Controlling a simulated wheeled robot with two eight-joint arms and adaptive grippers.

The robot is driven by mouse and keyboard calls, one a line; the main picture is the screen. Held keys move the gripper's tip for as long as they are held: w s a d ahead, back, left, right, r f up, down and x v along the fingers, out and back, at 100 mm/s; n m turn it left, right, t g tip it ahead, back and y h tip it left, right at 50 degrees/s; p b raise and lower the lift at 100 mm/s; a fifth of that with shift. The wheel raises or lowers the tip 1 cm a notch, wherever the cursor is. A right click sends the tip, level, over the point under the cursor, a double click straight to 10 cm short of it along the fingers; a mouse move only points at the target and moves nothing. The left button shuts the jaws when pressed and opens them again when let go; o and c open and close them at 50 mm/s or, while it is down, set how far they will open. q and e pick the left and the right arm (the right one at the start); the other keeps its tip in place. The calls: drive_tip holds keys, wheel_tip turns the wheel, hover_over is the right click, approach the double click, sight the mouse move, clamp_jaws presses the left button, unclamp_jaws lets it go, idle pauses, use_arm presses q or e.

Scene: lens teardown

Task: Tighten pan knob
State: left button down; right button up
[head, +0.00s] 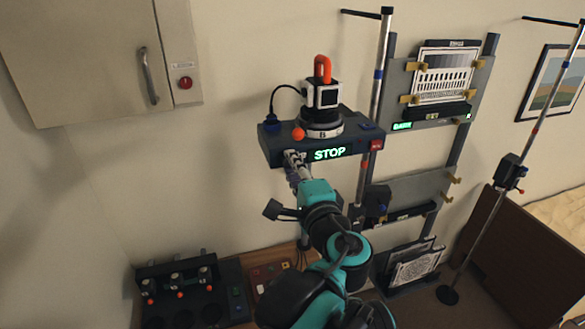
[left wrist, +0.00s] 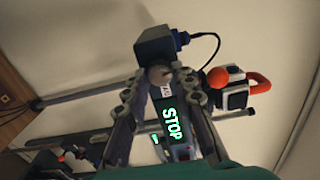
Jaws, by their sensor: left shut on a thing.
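A dark box-shaped unit (head: 363,132) on the wall stand has a green lit STOP display (head: 329,153). A round mount marked B (head: 322,131) sits on it, with a white and black camera (head: 323,94) and orange handle (head: 322,68) on top. An orange ball (head: 298,134) sticks out beside the mount. My left gripper (head: 292,156) reaches the unit's front, left of the display. In the left wrist view its fingers are closed around a small grey knob (left wrist: 160,75), largely hidden; I take it to be the pan knob. My right gripper is out of view.
A wall cabinet (head: 95,55) hangs at left, with a red button (head: 185,83) beside it. A console with several knobs (head: 175,282) stands lower left. Poles and a rack of panels (head: 450,75) stand right of the unit. A cable runs from a blue connector (head: 271,127).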

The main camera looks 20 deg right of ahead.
use_arm(q)
drive_tip(key=shift+m, duration=1.2)
drive_tip(key=c, duration=1.3)
unclamp_jaws()
drive_tip(key=shift+o, duration=0.2)
drive_tip(key=shift+s, duration=0.1)
drive_tip(key=s, duration=1.2)
drive_tip(key=shift+d, duration=0.25)
drive_tip(key=shift+w+f, duration=0.1)
drive_tip(key=shift+f, duration=0.05)
